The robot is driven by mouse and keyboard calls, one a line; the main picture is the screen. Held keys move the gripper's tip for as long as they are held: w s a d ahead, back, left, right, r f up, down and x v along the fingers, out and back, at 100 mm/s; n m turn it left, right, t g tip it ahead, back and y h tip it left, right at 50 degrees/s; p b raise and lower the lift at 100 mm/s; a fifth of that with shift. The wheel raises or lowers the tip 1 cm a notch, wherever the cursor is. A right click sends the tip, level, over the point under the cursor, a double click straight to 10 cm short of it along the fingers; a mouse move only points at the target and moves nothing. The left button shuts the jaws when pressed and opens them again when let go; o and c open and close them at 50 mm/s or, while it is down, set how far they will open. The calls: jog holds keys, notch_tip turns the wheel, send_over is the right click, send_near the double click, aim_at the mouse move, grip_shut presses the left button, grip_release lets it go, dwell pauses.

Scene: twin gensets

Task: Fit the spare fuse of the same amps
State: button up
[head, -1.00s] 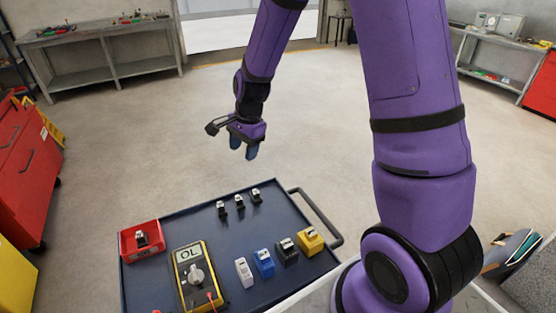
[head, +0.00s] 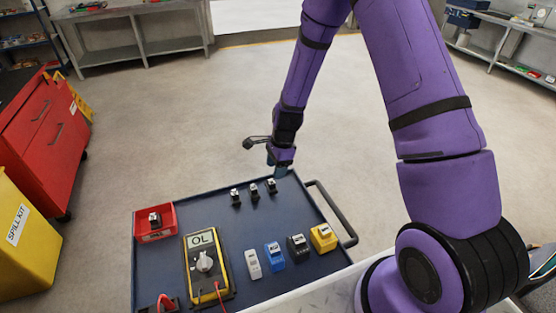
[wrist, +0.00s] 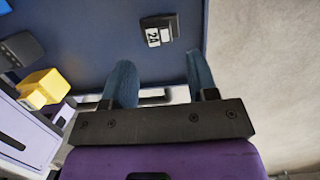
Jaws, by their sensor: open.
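Three small black fuses with white labels stand in a row at the back of the cart: left (head: 235,197), middle (head: 254,191) and right (head: 271,186). Another fuse (head: 155,220) sits in a red tray (head: 145,238) at the cart's back left. My gripper (head: 281,170) is open and empty, low near the right fuse. In the wrist view, one black fuse (wrist: 172,27) lies beyond my open fingertips (wrist: 159,62), apart from them. The other labels are too small to read.
On the dark blue cart (head: 225,220) are a yellow multimeter (head: 204,262) showing OL and a row of white (head: 253,264), blue (head: 274,256), black (head: 298,247) and yellow (head: 323,237) blocks. A handle (head: 335,215) rises at the cart's right edge.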

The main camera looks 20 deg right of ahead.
aim_at(272, 181)
jog(key=shift+a+f, duration=0.2)
jog(key=shift+f, duration=0.8)
jog(key=shift+a+f, duration=0.25)
jog(key=shift+f, duration=0.75)
jog(key=shift+a+f, duration=0.2)
jog(key=shift+f, duration=0.8)
jog(key=c, duration=0.9)
jog(key=shift+r, duration=0.1)
jog(key=shift+c, duration=0.2)
jog(key=shift+r, duration=0.1)
jog(key=shift+r, duration=3.85)
